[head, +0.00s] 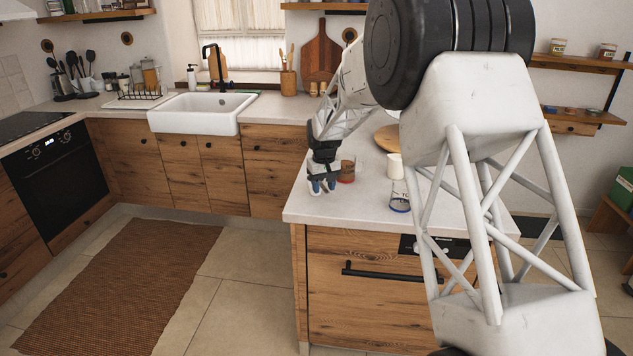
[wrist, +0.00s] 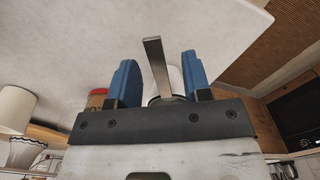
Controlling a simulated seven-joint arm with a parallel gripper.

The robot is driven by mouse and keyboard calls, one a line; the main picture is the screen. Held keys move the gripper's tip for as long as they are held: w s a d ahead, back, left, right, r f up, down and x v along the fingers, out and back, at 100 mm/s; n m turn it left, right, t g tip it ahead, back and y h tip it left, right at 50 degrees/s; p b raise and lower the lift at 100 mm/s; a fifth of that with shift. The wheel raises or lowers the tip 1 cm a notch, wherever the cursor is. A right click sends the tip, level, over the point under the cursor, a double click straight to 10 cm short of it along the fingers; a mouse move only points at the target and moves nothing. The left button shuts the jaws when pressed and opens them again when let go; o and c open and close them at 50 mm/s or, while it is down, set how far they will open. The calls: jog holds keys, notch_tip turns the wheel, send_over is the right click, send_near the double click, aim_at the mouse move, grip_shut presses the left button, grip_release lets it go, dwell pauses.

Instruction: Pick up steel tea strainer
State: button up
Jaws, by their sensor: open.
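My gripper (head: 322,186) is over the near left part of the pale counter, pointing down. In the wrist view its two blue fingers (wrist: 158,62) are apart. The steel tea strainer (wrist: 155,58) shows there as a flat grey metal handle standing between the fingers, with a gap on each side. A rounded pale and metallic part shows low between the fingers, mostly hidden behind the gripper body. In the head view the fingers cover most of that spot, and I cannot make out the strainer clearly.
A glass jar with reddish contents (head: 347,173) stands just right of my gripper. A white cup (head: 394,166) and a blue-based glass (head: 400,198) stand farther right. A round wooden board (head: 387,138) lies behind. The counter (head: 312,212) is bare toward its near left corner.

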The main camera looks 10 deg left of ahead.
jog(key=shift+c, duration=0.3)
grip_shut()
dwell(0.3)
jog(key=shift+r, duration=0.45)
notch_tip(320, 180, up, 3)
jog(key=shift+s+f, duration=0.1)
jog(key=shift+f, duration=0.05)
jog(key=s+d, duration=0.2)
jog(key=s, duration=0.5)
jog(key=s+d+r, duration=0.1)
jog(key=s+d, duration=0.2)
jog(key=s, duration=0.5)
jog(key=shift+d, duration=0.15)
jog(key=shift+r, duration=0.1)
jog(key=shift+w+d, duration=0.1)
